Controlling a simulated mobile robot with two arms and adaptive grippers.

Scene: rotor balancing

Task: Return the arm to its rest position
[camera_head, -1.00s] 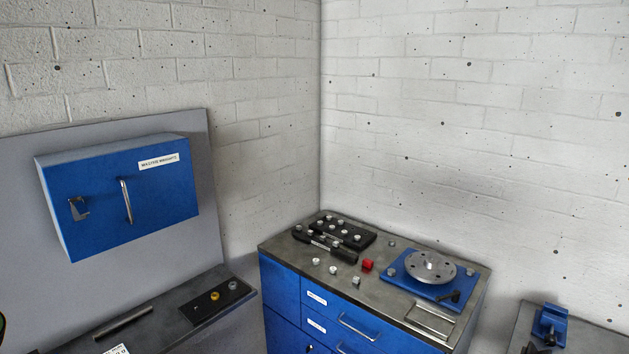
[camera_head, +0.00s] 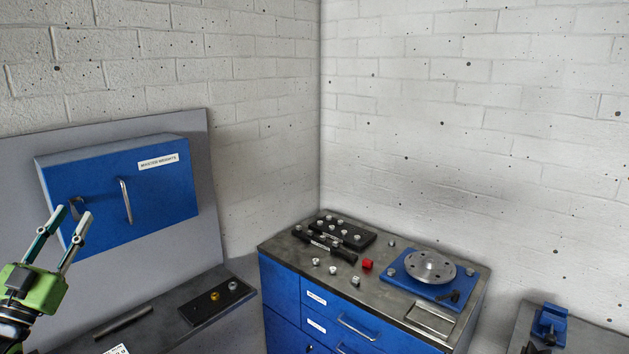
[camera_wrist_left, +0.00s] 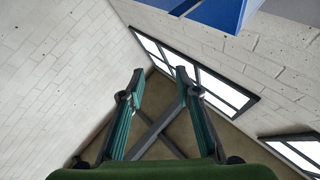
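My left gripper (camera_head: 66,230) is at the lower left of the head view, in front of the blue wall cabinet (camera_head: 160,208). Its two fingers are apart, with nothing between them. In the left wrist view the fingers (camera_wrist_left: 160,90) also stand apart and empty. The cabinet door is closed, with a vertical handle (camera_head: 125,201) and a latch (camera_head: 77,208) on its face; a fingertip shows close to the latch in the picture, and I cannot tell whether they touch. My right gripper is not in view.
A lower shelf (camera_head: 160,334) carries a rod (camera_head: 123,325) and a dark tray (camera_head: 192,317). A blue fixture (camera_head: 549,322) stands at the right.

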